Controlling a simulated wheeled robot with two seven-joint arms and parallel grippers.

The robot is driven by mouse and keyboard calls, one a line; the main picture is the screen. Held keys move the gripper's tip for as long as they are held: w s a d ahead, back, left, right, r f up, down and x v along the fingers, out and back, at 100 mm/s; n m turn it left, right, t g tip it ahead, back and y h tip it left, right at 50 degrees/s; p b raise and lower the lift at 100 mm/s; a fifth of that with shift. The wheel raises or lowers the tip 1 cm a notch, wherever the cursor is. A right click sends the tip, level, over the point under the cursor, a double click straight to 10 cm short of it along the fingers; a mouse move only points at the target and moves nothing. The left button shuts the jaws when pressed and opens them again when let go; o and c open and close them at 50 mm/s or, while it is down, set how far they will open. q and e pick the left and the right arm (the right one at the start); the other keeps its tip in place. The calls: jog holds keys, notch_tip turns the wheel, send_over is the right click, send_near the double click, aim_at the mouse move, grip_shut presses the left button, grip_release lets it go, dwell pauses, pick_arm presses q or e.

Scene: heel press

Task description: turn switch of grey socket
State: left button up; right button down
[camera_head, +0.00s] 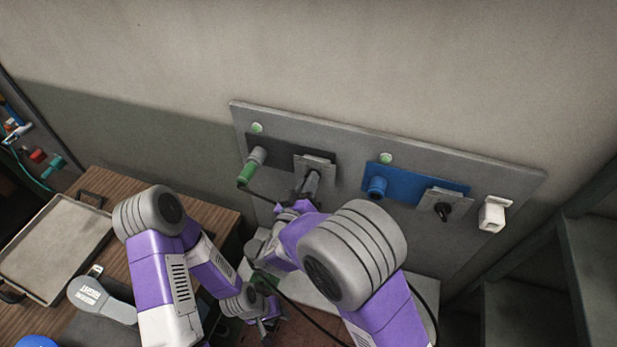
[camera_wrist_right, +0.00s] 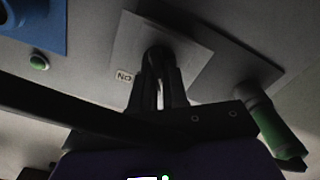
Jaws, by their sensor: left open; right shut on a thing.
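The grey socket (camera_head: 258,155) sits on a dark plate at the left of the wall panel, with a green plug (camera_head: 246,175) in it. The plug also shows at the right of the right wrist view (camera_wrist_right: 268,122). Right of the socket is a light grey switch plate (camera_head: 316,160), also in the right wrist view (camera_wrist_right: 190,55). My right gripper (camera_wrist_right: 157,92) is shut on the dark switch knob (camera_wrist_right: 157,55), which its fingers mostly hide. In the head view this gripper (camera_head: 308,190) reaches the plate. My left gripper (camera_head: 268,327) is open, low and away from the panel.
A blue socket (camera_head: 377,186) and its dark switch (camera_head: 442,211) are on the panel's right half, beside a white box (camera_head: 493,214). Green lights (camera_head: 257,128) sit above the sockets. A wooden table (camera_head: 205,210) with a tray (camera_head: 55,245) stands left. A black cable hangs below the panel.

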dwell(0.5)
jog(key=c, duration=1.1)
grip_release()
jog(key=shift+c, duration=0.2)
jog(key=shift+s, duration=0.15)
jog(key=b+v, duration=0.1)
jog(key=v, duration=0.6)
jog(key=shift+s, duration=0.15)
